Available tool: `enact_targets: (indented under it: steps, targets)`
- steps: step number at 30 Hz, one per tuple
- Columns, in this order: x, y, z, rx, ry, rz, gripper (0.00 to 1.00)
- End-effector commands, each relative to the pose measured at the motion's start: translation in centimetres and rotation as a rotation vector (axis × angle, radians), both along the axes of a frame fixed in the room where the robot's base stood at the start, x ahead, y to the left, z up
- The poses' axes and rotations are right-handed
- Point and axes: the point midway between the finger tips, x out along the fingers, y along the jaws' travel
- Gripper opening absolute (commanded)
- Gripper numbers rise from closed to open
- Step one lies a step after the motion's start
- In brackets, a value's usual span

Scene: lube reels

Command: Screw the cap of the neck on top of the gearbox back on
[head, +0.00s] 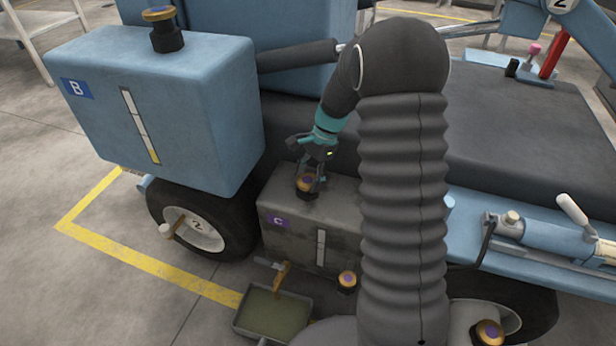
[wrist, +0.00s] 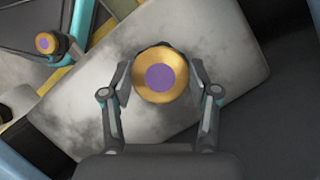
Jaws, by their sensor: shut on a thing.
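The gearbox (head: 345,215) is a grey box with a purple C label and a sight gauge on its front. It also shows from above in the wrist view (wrist: 215,50). A brass cap (head: 306,182) with a purple centre is at the neck on its top. In the wrist view the cap (wrist: 160,78) sits between my fingers. My gripper (head: 311,178) points down over the gearbox and is shut on the cap. The dark neck is mostly hidden under the cap and fingers, so I cannot tell how far the cap is seated.
A blue tank marked B (head: 160,110) with its own capped neck (head: 165,30) stands to the left. Other purple-centred caps (head: 347,280) (head: 488,332) are lower down. A drip tray (head: 273,312) lies on the floor under a brass tap (head: 281,277). A wheel (head: 200,228) is beside the gearbox.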

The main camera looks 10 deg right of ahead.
Motion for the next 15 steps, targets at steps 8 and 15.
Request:
enact_targets:
  steps: [8, 15]
  targets:
    - [0.0, -0.03, -0.04, 0.0, 0.0, -0.083, 0.22]
    - [-0.12, -0.07, 0.0, 0.0, 0.0, -0.195, 0.22]
